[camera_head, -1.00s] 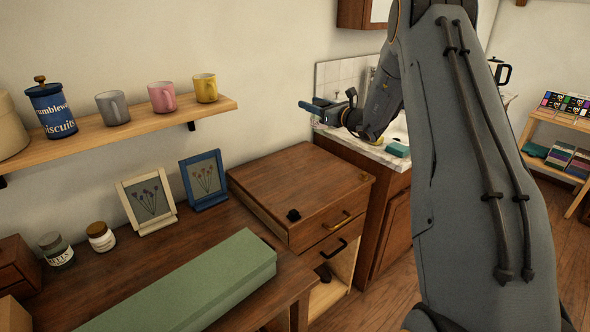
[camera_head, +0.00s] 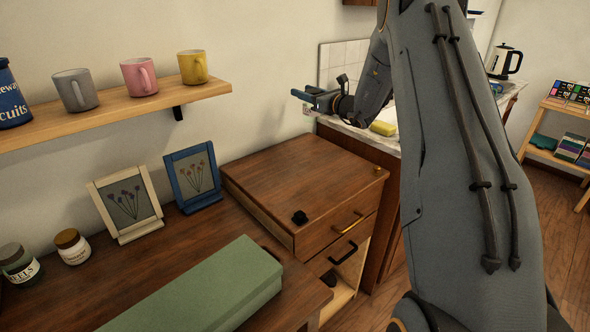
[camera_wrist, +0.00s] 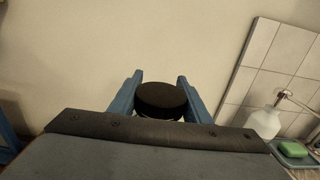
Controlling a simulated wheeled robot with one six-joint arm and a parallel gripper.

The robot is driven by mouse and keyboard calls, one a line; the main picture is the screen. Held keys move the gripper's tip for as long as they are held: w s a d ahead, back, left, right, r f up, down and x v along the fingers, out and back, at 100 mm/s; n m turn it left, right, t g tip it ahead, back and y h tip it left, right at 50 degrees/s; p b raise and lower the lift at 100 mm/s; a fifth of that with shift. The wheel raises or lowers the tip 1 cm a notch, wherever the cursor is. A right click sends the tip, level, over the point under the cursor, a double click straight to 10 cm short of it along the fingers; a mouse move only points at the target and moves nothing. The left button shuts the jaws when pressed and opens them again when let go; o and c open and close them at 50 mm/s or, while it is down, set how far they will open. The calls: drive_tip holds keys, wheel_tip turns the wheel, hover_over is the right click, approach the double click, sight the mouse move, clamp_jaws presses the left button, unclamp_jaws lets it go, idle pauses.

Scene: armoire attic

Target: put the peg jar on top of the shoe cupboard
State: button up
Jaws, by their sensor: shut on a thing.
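My gripper (camera_head: 312,98) is raised beyond the low brown wooden cabinet, near the wall and the counter. Its blue fingers show in the wrist view (camera_wrist: 160,92), shut on a jar with a round black lid (camera_wrist: 161,96). The jar's body and any label are hidden below the lid, so I cannot read whether it is the peg jar. The brown wooden cabinet (camera_head: 310,165) has a flat top, drawers and an open lower part. It may be the shoe cupboard; no label shows.
A small black object (camera_head: 300,217) and a small gold one (camera_head: 378,170) sit on the cabinet top, which is otherwise clear. A long green box (camera_head: 215,290), frames and jars stand on the desk. A mug shelf (camera_head: 120,117) is on the wall. A yellow sponge (camera_head: 383,128) lies on the counter.

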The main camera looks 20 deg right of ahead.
drive_tip(key=f, duration=0.4)
drive_tip(key=w+f, duration=0.1)
drive_tip(key=f, duration=0.4)
drive_tip(key=f+b, duration=0.1)
drive_tip(key=f, duration=0.3)
drive_tip(key=shift+w+d+f, duration=0.1)
drive_tip(key=shift+w+f, duration=0.05)
drive_tip(key=shift+f, duration=0.05)
drive_tip(key=shift+f, duration=0.15)
drive_tip(key=o, duration=1.2)
